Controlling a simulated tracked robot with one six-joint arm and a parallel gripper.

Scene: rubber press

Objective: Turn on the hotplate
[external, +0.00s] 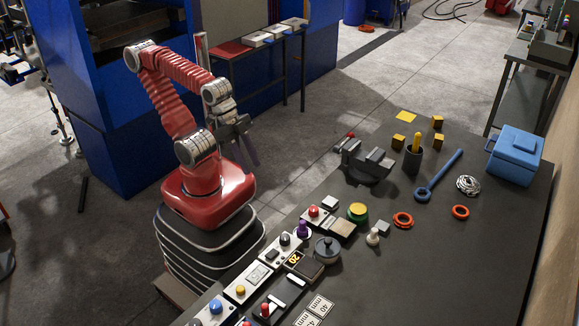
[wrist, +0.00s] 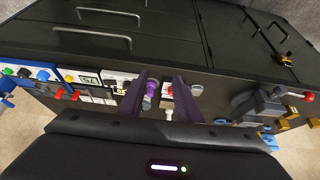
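The device that looks like the hotplate (external: 306,265) lies on the dark workbench in the external view. It has a small black display with a yellow "20" and a dark square plate. I cannot tell from the display whether it is heating. A dark round lidded pot (external: 327,251) stands right beside it. A pale panel with a black knob (external: 285,239) is just behind it. My gripper (external: 243,153) hangs in the air left of the bench, well away from the hotplate. In the wrist view, its two dark purple fingers (wrist: 160,77) are apart with nothing held.
Other bench items include a purple knob (external: 303,230), a red button (external: 314,211), a yellow-topped green button (external: 357,211) and a vise (external: 365,160). A blue box (external: 514,154) stands at the far right. The bench's right half has free room.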

